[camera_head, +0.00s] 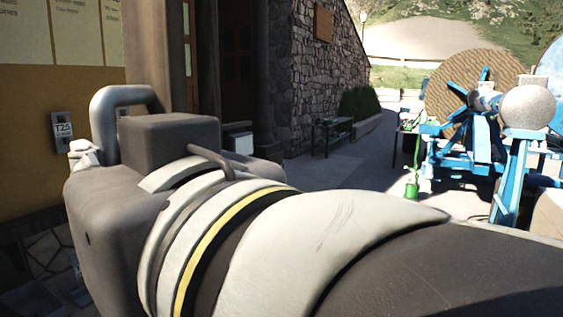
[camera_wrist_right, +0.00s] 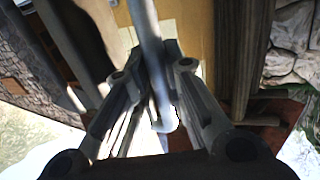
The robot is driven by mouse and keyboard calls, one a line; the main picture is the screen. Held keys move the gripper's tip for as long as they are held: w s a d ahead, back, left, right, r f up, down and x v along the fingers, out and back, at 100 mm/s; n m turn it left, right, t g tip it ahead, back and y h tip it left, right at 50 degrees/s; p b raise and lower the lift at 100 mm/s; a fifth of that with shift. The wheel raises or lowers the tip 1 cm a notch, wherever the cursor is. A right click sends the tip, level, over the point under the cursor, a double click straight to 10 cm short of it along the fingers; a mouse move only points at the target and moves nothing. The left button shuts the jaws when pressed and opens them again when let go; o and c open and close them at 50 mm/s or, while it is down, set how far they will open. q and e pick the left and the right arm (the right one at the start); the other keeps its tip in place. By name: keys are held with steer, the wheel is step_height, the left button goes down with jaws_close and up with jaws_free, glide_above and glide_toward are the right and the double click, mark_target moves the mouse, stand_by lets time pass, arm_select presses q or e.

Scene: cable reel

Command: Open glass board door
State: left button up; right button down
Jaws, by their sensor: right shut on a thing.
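The glass board (camera_head: 93,100) stands at the left of the head view, a yellow-tan panel with pale printed sheets at its top. In the right wrist view, my right gripper (camera_wrist_right: 156,52) is shut on a slim grey metal handle (camera_wrist_right: 145,18), which runs between its fingers. The yellow board face (camera_wrist_right: 187,28) shows behind it. In the head view my right arm fills the foreground and reaches to the board. Its bulk hides most of the fingers and the handle. My left gripper is not in view.
A small label plate (camera_head: 63,131) is on the board. A stone-walled building (camera_head: 325,75) stands behind, with a dark bench (camera_head: 332,132) beside it. A blue cable reel stand (camera_head: 480,145) and a green can (camera_head: 411,189) are on the right. Paved ground between is clear.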

steer(key=c, duration=1.5)
jaws_free()
steer(key=shift+d, duration=0.1)
steer(key=shift+o, duration=0.2)
steer(key=shift+w, duration=0.15)
